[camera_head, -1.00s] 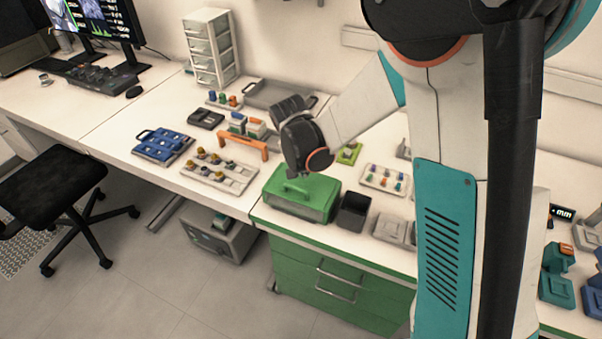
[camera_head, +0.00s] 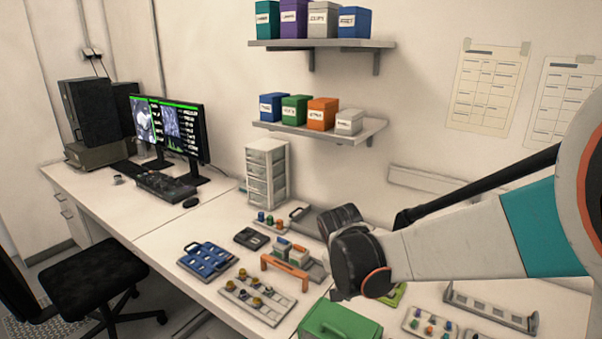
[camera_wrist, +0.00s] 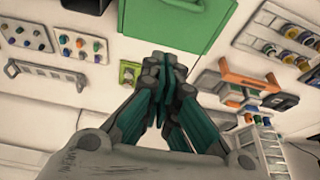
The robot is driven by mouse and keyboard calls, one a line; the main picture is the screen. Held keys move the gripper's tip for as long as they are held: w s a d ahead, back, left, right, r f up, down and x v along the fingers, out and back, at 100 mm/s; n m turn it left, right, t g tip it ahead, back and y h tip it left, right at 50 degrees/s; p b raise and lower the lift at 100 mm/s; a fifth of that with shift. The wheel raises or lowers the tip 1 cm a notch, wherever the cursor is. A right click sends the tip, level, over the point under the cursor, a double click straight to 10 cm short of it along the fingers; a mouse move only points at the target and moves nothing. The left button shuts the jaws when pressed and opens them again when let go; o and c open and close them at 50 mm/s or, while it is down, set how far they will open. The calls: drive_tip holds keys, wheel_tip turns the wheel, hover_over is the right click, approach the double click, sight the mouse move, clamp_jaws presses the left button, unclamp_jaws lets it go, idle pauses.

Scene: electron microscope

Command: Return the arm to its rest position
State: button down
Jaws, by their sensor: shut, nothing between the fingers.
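My arm (camera_head: 455,245) reaches in from the right in the head view, and its dark wrist (camera_head: 355,265) hangs over the bench behind the green case. The fingers are hidden there. In the wrist view my gripper (camera_wrist: 165,62) shows its teal and grey fingers closed together at the tips, with nothing between them. The gripper is above the bench and apart from the objects around it. The green case (camera_head: 338,322) lies at the bottom edge of the head view and at the top of the wrist view (camera_wrist: 170,22).
An orange bridge-shaped holder (camera_head: 284,271), a sample tray (camera_head: 257,300) and a blue rack (camera_head: 207,258) stand left of my wrist. A white drawer tower (camera_head: 266,172) is behind them. Wall shelves (camera_head: 375,133) hold boxes. A slotted rail (camera_head: 490,308) lies at right.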

drive_tip(key=s+d+r+n+t, duration=0.1)
drive_tip(key=s+d+r+n, duration=0.1)
drive_tip(key=s, duration=0.5)
drive_tip(key=s+d+r+n+t+y, duration=0.1)
drive_tip(key=s+d+r+n, duration=0.1)
drive_tip(key=s+r, duration=0.3)
drive_tip(key=s+d+r+n+t+y, duration=0.1)
drive_tip(key=s+d+r+n, duration=0.1)
drive_tip(key=s, duration=0.7)
drive_tip(key=shift+d+r+n+t, duration=0.4)
drive_tip(key=shift+r, duration=0.35)
drive_tip(key=shift+s, duration=0.1)
